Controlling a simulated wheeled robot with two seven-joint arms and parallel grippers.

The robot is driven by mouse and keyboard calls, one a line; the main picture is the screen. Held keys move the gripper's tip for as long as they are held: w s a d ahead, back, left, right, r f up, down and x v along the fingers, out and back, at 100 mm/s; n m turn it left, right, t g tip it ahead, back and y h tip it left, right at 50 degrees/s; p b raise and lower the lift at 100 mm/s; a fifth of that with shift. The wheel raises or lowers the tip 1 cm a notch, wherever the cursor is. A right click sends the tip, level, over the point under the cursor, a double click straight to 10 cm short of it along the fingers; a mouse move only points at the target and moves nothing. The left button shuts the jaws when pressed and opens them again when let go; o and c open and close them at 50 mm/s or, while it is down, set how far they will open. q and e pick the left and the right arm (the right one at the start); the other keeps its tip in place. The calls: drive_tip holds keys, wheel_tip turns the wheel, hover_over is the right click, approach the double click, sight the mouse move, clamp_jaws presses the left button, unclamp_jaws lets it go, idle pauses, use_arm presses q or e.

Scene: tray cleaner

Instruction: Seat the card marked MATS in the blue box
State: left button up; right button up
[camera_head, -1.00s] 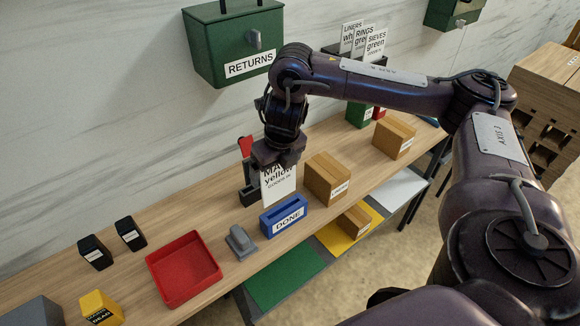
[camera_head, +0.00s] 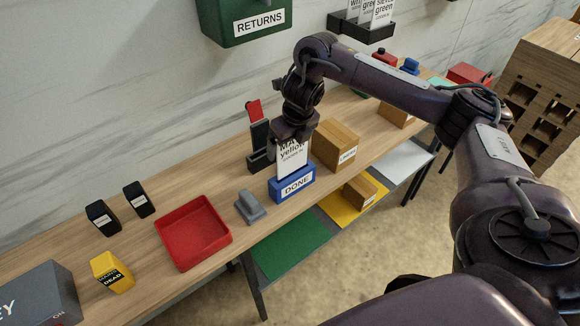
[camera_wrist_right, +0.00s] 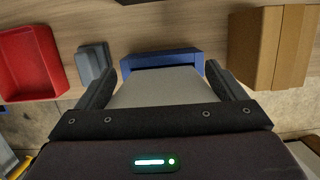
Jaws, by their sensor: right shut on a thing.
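The white card (camera_head: 291,162), with "MA" and "yellow" legible and its top partly hidden by the fingers, is upright in my right gripper (camera_head: 292,138). The gripper is shut on its upper part. The blue box (camera_head: 293,186), labelled DONE, stands on the table directly below. The card's lower edge meets the box's top opening in the head view; I cannot tell how deep it sits. In the right wrist view the pale card (camera_wrist_right: 158,88) lies between the fingers and reaches the blue box (camera_wrist_right: 190,58). My left gripper is not in view.
A cardboard box (camera_head: 336,146) stands close right of the blue box. A grey block (camera_head: 250,207) and a red tray (camera_head: 193,232) are to the left. A black holder with a red-topped piece (camera_head: 258,138) stands just behind. A card rack (camera_head: 362,28) is on the wall.

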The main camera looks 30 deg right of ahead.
sight(290, 162)
drive_tip(key=x, duration=0.3)
drive_tip(key=shift+s+f+b, duration=0.2)
drive_tip(key=shift+s+b, duration=0.15)
drive_tip(key=shift+b, duration=0.05)
drive_tip(key=x, duration=0.1)
drive_tip(key=b+x, duration=0.1)
drive_tip(key=x, duration=0.1)
drive_tip(key=shift+s+f, duration=0.15)
drive_tip(key=shift+s, duration=0.3)
drive_tip(key=shift+f+b, duration=0.15)
drive_tip(key=shift+b, duration=0.15)
drive_tip(key=shift+w+d, duration=0.1)
drive_tip(key=shift+f, duration=0.1)
drive_tip(key=o, duration=0.7)
